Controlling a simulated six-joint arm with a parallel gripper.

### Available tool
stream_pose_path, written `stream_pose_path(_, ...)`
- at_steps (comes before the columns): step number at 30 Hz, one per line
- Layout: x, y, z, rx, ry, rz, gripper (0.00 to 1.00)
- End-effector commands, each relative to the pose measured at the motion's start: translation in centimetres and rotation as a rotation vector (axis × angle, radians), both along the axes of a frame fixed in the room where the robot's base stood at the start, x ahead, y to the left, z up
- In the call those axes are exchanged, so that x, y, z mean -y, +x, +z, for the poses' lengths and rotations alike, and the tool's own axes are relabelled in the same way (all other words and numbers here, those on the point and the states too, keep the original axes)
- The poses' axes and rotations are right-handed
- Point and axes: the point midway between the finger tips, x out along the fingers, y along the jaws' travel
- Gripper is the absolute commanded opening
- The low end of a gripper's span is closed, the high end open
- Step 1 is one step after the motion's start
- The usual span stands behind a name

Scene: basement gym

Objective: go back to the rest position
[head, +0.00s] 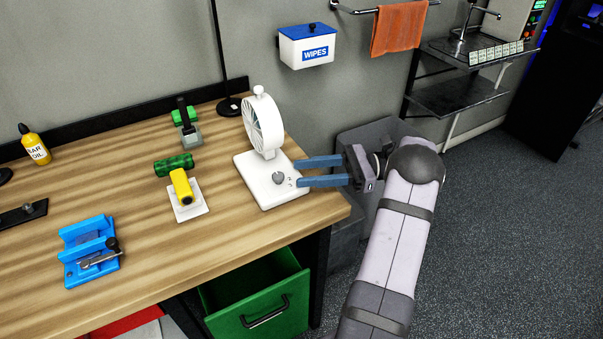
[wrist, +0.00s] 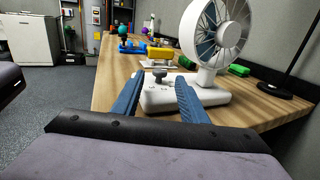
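My gripper (head: 322,172) has two blue fingers. They are spread apart with nothing held between them. In the head view it is at the right edge of the workbench, with the fingertips close to the base of a white fan (head: 266,180). In the wrist view the fingers (wrist: 158,98) point at the fan base (wrist: 205,94) and its dark knob. I cannot tell whether the fingertips touch the base. My arm reaches in from the lower right of the head view.
The wooden workbench (head: 140,255) holds a blue vise (head: 88,250), a yellow object (head: 181,187) on a white plate, a green roller (head: 174,165) and an oil bottle (head: 35,145). A green drawer (head: 262,310) stands open below. A grey bin (head: 350,142) is behind my gripper. Floor at right is clear.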

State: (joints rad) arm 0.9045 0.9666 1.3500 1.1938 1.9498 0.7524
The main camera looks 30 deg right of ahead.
Motion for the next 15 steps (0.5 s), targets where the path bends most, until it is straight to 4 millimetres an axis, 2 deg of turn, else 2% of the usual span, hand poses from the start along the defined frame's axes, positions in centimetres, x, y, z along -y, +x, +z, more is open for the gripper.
stream_pose_path(11, -0.1, 0.0, 0.1, 0.001, -0.002, 0.001, 0.39)
stream_pose_path(15, -1.2, 0.2, 1.3, 0.018, -0.026, 0.022, 0.39)
